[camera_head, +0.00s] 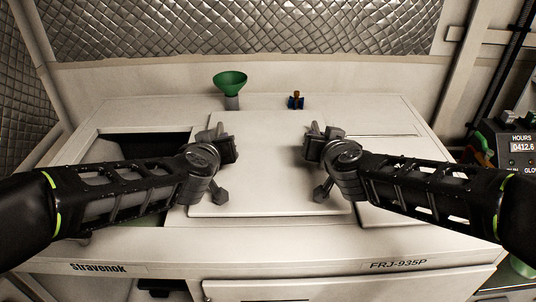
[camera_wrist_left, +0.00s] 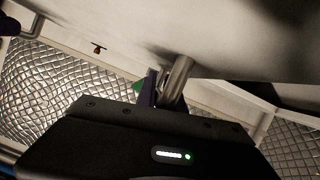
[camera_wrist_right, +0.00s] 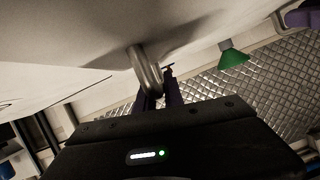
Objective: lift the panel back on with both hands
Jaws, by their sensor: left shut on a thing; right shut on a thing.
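The pale flat panel (camera_head: 270,175) lies across the middle of the white chiller top in the head view. My left gripper (camera_head: 224,140) is shut on the panel's left handle; this metal bar handle (camera_wrist_left: 178,78) shows between the fingers in the left wrist view. My right gripper (camera_head: 316,140) is shut on the right handle, and this metal handle (camera_wrist_right: 145,72) shows in the right wrist view. A dark opening (camera_head: 150,142) shows left of the panel, partly hidden by my left arm. I cannot tell whether the panel touches the top.
A green funnel (camera_head: 230,82) and a small blue-and-brown fitting (camera_head: 296,101) stand behind the panel. A quilted metal wall (camera_head: 240,28) closes off the back. A control box with an hours display (camera_head: 521,146) stands at the far right.

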